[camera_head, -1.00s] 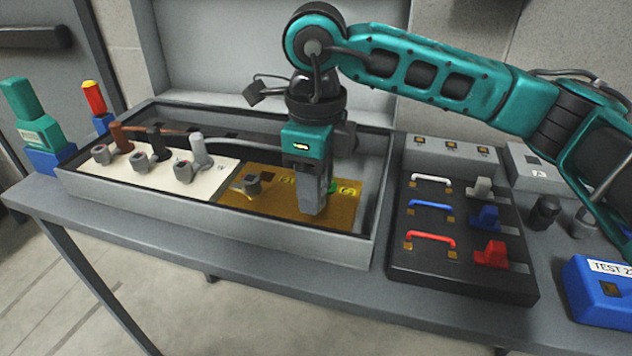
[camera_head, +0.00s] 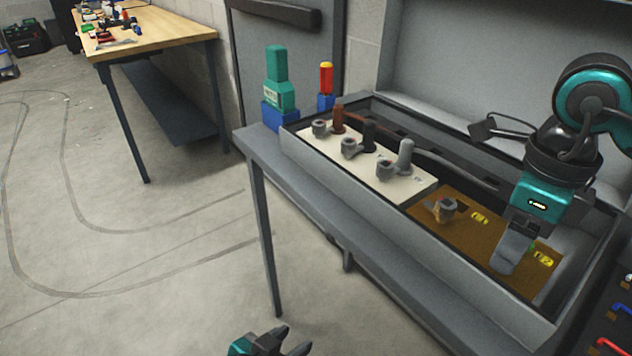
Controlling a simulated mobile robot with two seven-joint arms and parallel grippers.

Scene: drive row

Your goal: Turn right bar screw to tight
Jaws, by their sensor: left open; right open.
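A brass-coloured bar plate (camera_head: 515,284) lies in the right part of a long grey open box (camera_head: 420,290). A grey screw or knob (camera_head: 446,206) stands at its left end, with yellow labels (camera_head: 543,258) on the plate. My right gripper (camera_head: 504,266) points down over the plate's right part, its fingers close to the surface. It hides what is under it, so I cannot make out a right screw. A bit of green shows beside the fingers. My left gripper (camera_head: 293,341) is open and empty at the bottom edge, in front of the bench.
A cream panel (camera_head: 345,165) with several grey clamps and brown, black and grey posts fills the box's left part. A green tool (camera_head: 279,85) and a red-yellow tool (camera_head: 326,80) stand at the left end. Floor (camera_head: 140,270) at left is clear.

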